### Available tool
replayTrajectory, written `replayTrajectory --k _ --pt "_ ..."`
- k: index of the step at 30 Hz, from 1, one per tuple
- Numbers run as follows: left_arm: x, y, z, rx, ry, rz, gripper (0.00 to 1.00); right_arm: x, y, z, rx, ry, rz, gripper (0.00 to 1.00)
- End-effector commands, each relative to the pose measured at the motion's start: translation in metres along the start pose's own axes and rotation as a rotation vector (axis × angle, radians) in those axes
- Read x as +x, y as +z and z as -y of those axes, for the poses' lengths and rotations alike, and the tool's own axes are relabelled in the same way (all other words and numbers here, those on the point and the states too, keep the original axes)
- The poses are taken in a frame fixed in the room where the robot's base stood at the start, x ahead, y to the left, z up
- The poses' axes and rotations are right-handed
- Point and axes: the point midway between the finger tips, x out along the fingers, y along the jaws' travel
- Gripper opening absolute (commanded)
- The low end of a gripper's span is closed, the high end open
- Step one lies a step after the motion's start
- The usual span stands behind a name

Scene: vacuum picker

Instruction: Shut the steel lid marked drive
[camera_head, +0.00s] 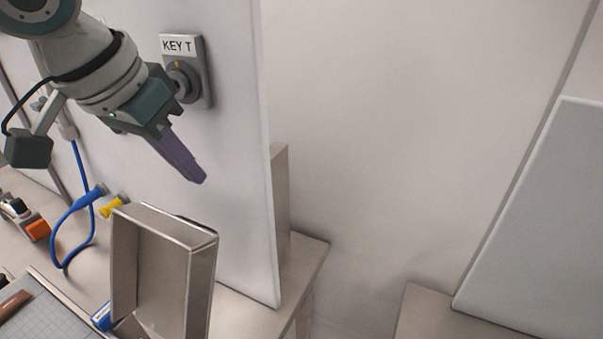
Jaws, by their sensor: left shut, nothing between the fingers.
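A steel lid (202,280) shaped like a shallow box stands raised at the lower middle, its hollow inner side facing me. No drive mark is readable on the part that shows, and its lower end is cut off by the picture's bottom edge. My left gripper (203,179) is above the lid, apart from it, with its purple fingers shut and empty, pointing down and right. My right gripper is not in view.
An upright white panel (235,130) stands behind, with a KEY T switch (202,85) on it. A blue cable (62,235), a yellow connector (111,206) and an orange part (38,230) lie left of the lid. A grey gridded surface (45,318) is at lower left. Right of the panel is a gap.

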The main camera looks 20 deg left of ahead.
Motion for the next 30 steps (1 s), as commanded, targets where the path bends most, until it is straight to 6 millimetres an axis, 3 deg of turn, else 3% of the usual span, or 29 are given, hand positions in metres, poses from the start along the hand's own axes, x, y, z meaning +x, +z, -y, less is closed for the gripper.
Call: replayTrajectory --k 5,12,19,21,24,30 --pt "0.018 0.0 0.0 -0.003 0.001 0.003 0.0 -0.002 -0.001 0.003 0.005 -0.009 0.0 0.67" --pt "0.066 0.0 -0.001 -0.003 0.001 0.003 0.0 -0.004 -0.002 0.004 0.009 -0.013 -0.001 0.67" --pt "0.101 0.0 0.0 0.0 -0.001 0.002 0.0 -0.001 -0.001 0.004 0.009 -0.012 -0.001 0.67" --pt "0.085 0.008 0.001 0.004 -0.003 0.004 0.0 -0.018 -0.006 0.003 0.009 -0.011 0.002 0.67" --pt "0.078 0.018 0.001 0.003 -0.002 0.003 0.0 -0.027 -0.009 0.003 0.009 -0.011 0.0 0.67" --pt "0.072 0.03 0.0 0.003 -0.002 0.001 0.0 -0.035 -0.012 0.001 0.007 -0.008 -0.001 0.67"
